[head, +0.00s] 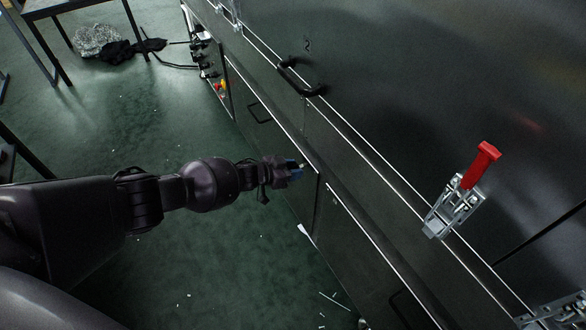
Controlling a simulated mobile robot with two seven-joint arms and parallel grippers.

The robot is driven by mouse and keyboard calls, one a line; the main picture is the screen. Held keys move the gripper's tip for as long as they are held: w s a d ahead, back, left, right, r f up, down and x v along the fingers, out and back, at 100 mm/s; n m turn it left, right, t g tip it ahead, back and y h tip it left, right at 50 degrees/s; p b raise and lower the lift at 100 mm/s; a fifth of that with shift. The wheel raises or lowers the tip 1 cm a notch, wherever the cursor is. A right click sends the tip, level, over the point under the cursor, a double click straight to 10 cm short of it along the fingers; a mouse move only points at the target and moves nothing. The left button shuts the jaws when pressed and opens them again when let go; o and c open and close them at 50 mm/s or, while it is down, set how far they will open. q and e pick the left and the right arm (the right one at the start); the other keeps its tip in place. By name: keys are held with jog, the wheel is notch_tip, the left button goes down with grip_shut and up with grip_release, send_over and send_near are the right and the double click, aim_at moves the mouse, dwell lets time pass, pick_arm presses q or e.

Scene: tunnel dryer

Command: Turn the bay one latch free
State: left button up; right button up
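A toggle latch (457,203) with a red handle sits on the lower edge of the dark dryer front, at the right. Its handle points up and to the right. I see no bay number beside it, so I cannot tell which bay it belongs to. My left gripper (292,170) is near the middle of the view, beside the top edge of the lower cabinet and well to the left of the red-handled latch. It appears small and dark with a bit of blue. Its fingers are too small to tell open from shut. My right gripper is out of view.
A black handle (299,78) is on the dryer door below a number 2. Other metal latch parts (556,314) show at the lower right corner and at the top edge (229,12). The lower cabinets (345,245) jut out below. Green floor (185,115) lies left, with a table at the upper left.

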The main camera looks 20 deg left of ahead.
pick_arm(q)
jog(key=p+v, duration=0.3)
jog(key=v, duration=0.7)
jog(key=shift+s+a+r+p, duration=0.2)
jog(key=shift+r+p, duration=0.05)
jog(key=shift+p, duration=0.15)
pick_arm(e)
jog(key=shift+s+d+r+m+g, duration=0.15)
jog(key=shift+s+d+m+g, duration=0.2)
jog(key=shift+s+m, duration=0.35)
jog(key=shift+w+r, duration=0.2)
